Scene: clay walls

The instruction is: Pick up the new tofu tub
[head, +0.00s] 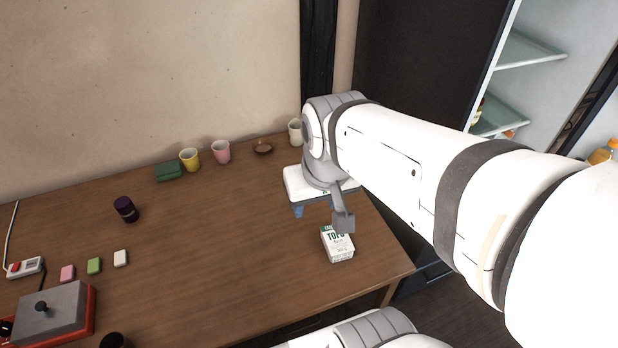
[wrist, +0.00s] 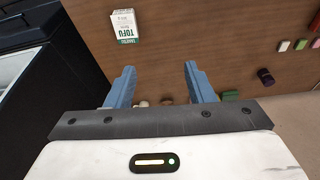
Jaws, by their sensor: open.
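The tofu tub (head: 338,246) is a small white box with a green band and green "TOFU" lettering. It stands on the wooden table near the right front corner. In the wrist view the tub (wrist: 124,28) shows upside down at the top, beyond the fingertips and nearer the left finger. My gripper (head: 314,208) is above the table, a little behind and left of the tub in the head view. Its blue fingers (wrist: 159,75) are apart with nothing between them, and they do not touch the tub. A grey part of my wrist slightly overlaps the tub's top edge.
Along the back stand a green block (head: 168,172), a yellow cup (head: 189,160), a pink cup (head: 221,152), a brown bowl (head: 263,147) and a pale cup (head: 296,132). A dark jar (head: 126,209) is left. The table's middle (head: 215,240) is clear.

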